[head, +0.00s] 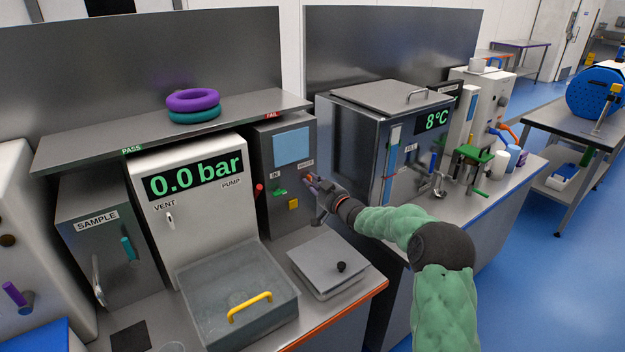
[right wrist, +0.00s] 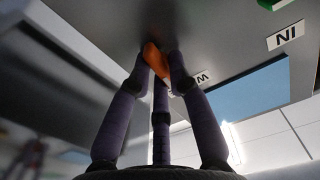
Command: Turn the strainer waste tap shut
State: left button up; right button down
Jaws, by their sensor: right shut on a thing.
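The strainer unit (head: 270,190) is a dark grey box with a pale blue window and the labels IN and WASTE. Its waste tap has an orange handle, just below the WASTE label (head: 306,163). My right gripper (head: 311,181) reaches the tap from the right and largely covers it in the head view. In the right wrist view my right gripper (right wrist: 157,62) has its purple-grey fingers closed around the orange waste tap handle (right wrist: 155,60). The handle slants in that view, and the fingers hide part of it and part of the W label. My left gripper is out of view.
The green IN tap (head: 280,192) and a yellow square (head: 293,205) sit left of the gripper. A lidded steel box (head: 325,262) with a black knob lies below. The pump (head: 195,200) reads 0.0 bar. The cooled tank (head: 350,140) stands close behind my right arm.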

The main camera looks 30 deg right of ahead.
jog(key=shift+f+m+p, duration=0.2)
jog(key=shift+m+p, duration=2.2)
jog(key=shift+m, duration=0.4)
jog(key=shift+f+m+p, duration=0.25)
jog(key=shift+m+p, duration=2.15)
jog(key=shift+m, duration=0.4)
jog(key=shift+f+m+p, duration=0.2)
jog(key=shift+m+p, duration=2.2)
jog(key=shift+m, duration=0.4)
jog(key=shift+f, duration=0.1)
jog(key=c, duration=1)
grip_release()
jog(key=shift+s, duration=0.1)
jog(key=shift+c, duration=0.2)
jog(key=shift+d, duration=0.1)
jog(key=shift+r, duration=0.2)
